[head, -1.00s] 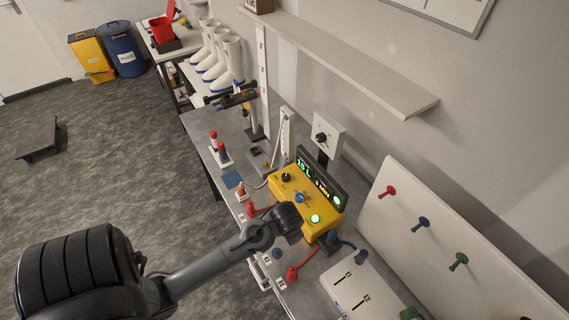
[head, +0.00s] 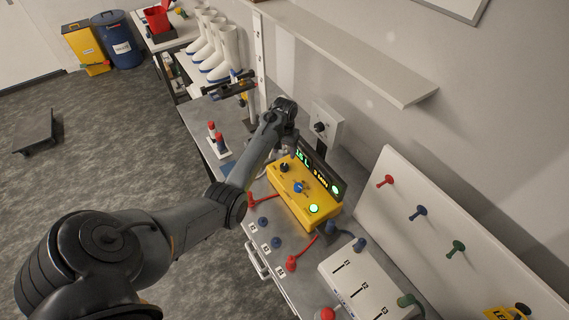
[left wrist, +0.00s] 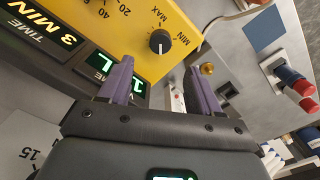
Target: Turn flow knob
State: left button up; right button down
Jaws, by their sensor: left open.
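The yellow control box (head: 290,197) stands on the bench with a lit green display. A black knob (head: 284,167) sits near its far left corner, with a blue knob (head: 299,187) and a glowing green button (head: 314,208) beside it. In the left wrist view a black knob (left wrist: 160,41) with a white line lies between MIN and MAX marks on the yellow face. My left gripper (left wrist: 159,68) is open and empty, its two purple fingers apart below that knob in the picture, not around it. In the head view my arm mostly hides the gripper. My right gripper is not seen.
A white box with a black dial (head: 320,128) is behind the yellow box. Red-capped bottles (head: 216,140) stand to the left. Coloured pegs stick out of a white panel (head: 387,170) at right. A red hose lies in front, and a shelf (head: 350,58) hangs above.

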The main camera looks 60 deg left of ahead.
aim_at(285, 165)
pick_arm(q)
notch_tip(285, 165, down, 8)
jog(key=shift+f, duration=0.25)
jog(key=shift+c, duration=0.3)
jog(key=c, duration=1)
jog(key=shift+m, duration=0.3)
jog(key=shift+r+m+p, duration=0.1)
jog(key=shift+m+p, duration=0.2)
jog(key=shift+m, duration=0.5)
jog(key=m, duration=0.2)
jog(key=shift+m+p, duration=0.3)
jog(key=shift+m, duration=0.5)
